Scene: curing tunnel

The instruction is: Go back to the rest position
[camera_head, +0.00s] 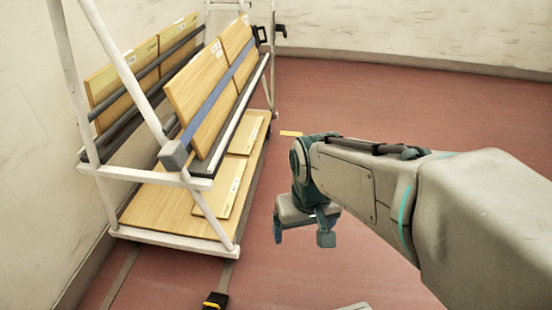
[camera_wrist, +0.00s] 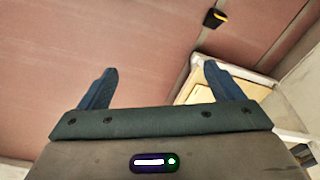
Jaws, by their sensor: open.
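My gripper (camera_head: 301,238) hangs over the red floor to the right of a white rack in the head view, with its fingers pointing down. The two fingers stand wide apart with nothing between them. In the wrist view my gripper (camera_wrist: 157,82) is also open and empty, with bare floor behind it. My arm reaches in from the right side of the head view. The gripper looks clear of the rack, though the exact gap is hard to judge.
The white-framed rack (camera_head: 165,240) holds several wooden boards, some leaning with a blue strap (camera_head: 222,92) across, some flat. A black and yellow buckle (camera_head: 215,300) lies on a strap on the floor. A yellow strip (camera_head: 291,133) lies behind my gripper. Red floor (camera_head: 400,100) is clear behind.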

